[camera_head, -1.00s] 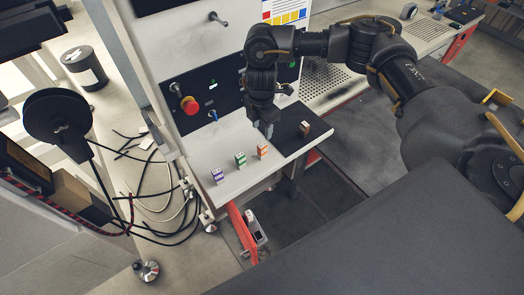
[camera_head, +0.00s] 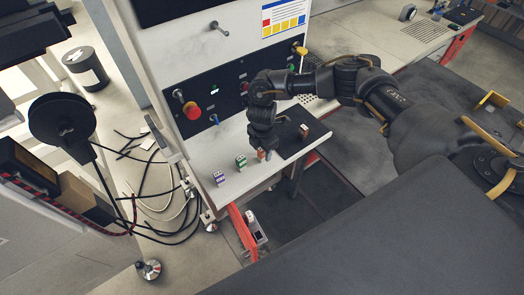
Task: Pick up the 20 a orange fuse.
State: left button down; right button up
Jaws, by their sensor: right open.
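The orange fuse (camera_head: 261,155) stands upright on the white shelf (camera_head: 232,189), partly hidden by my right gripper. My right gripper (camera_head: 267,153) points down right at the orange fuse, with its fingers low beside or around it; I cannot tell which. It is open. The print on the fuse is too small to read. A green fuse (camera_head: 241,161) and a purple fuse (camera_head: 219,178) stand to its left on the same shelf. My left gripper is not in view.
A black panel with a red emergency button (camera_head: 192,110) rises behind the shelf. Loose cables (camera_head: 160,190) lie to the left.

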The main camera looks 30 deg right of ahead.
jog(key=shift+f, duration=0.45)
jog(key=shift+c, duration=0.2)
grip_shut()
jog(key=shift+r, duration=0.15)
